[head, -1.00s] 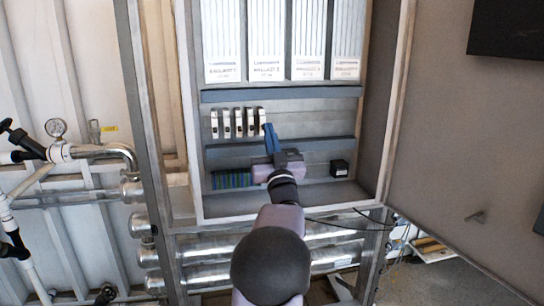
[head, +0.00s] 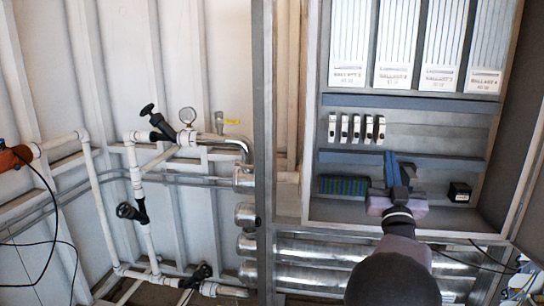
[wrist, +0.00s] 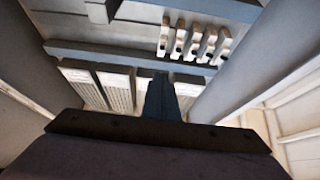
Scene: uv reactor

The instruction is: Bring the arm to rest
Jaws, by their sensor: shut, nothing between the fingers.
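My gripper (head: 391,160) is in front of the lower part of the open cabinet. Its blue fingers are together with nothing between them, and they point up in the head view. The fingertips are over the lower blue-grey duct, below and to the right of a row of white breakers (head: 356,129), and look apart from them. In the wrist view the closed fingers (wrist: 160,88) show in the middle, with the breakers (wrist: 194,41) beyond them at upper right. My gripper's body hides part of the cabinet floor.
Ballasts (head: 392,45) fill the cabinet's top. A green terminal block (head: 344,185) is left of my gripper and a small black box (head: 459,192) right of it. The cabinet frame (head: 311,120) stands at left.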

